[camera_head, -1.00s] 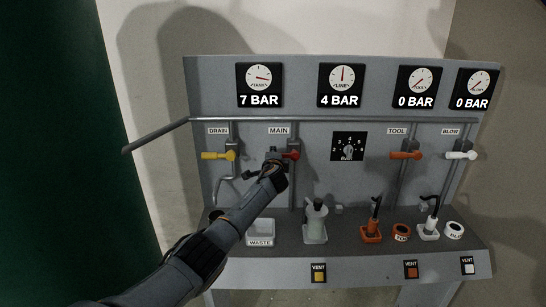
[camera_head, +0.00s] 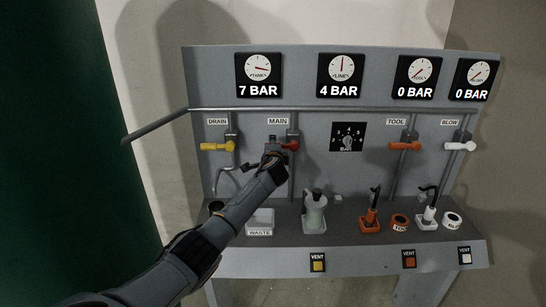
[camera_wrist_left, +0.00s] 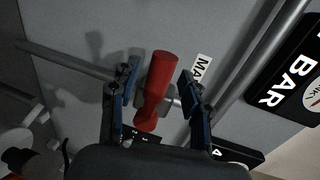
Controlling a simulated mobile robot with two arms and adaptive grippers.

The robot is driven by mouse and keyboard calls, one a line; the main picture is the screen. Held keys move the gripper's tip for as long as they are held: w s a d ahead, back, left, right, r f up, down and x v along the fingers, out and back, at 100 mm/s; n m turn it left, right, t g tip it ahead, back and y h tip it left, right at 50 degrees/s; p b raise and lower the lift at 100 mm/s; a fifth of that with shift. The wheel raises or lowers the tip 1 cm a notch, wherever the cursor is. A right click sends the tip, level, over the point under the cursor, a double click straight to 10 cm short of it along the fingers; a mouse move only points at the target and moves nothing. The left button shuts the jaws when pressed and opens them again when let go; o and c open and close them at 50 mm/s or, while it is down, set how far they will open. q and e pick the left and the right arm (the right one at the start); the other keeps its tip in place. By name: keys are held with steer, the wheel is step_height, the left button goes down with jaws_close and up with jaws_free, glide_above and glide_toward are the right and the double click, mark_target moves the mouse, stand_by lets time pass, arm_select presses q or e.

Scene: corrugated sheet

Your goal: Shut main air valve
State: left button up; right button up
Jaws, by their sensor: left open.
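The red main valve handle (camera_head: 291,146) sits on the panel below the MAIN label (camera_head: 278,122), on a vertical pipe. My left gripper (camera_head: 274,148) is at it and hides its left part in the head view. In the left wrist view, the red handle (camera_wrist_left: 157,85) lies in the gap between the two fingers of my left gripper (camera_wrist_left: 157,88). The fingers are open, with some room on both sides of the handle. The tank gauge (camera_head: 259,69) reads 7 BAR and the line gauge (camera_head: 341,69) reads 4 BAR. My right gripper is not in view.
The yellow drain handle (camera_head: 214,146) is just left of my gripper. The orange tool handle (camera_head: 404,146) and white blow handle (camera_head: 459,146) are farther right. A horizontal rail (camera_head: 350,112) runs above. A waste bin (camera_head: 260,222) and grey bottle (camera_head: 314,212) stand below on the ledge.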

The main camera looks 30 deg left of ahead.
arm_select(q)
steer(key=v, duration=1.1)
steer(key=shift+w, duration=0.1)
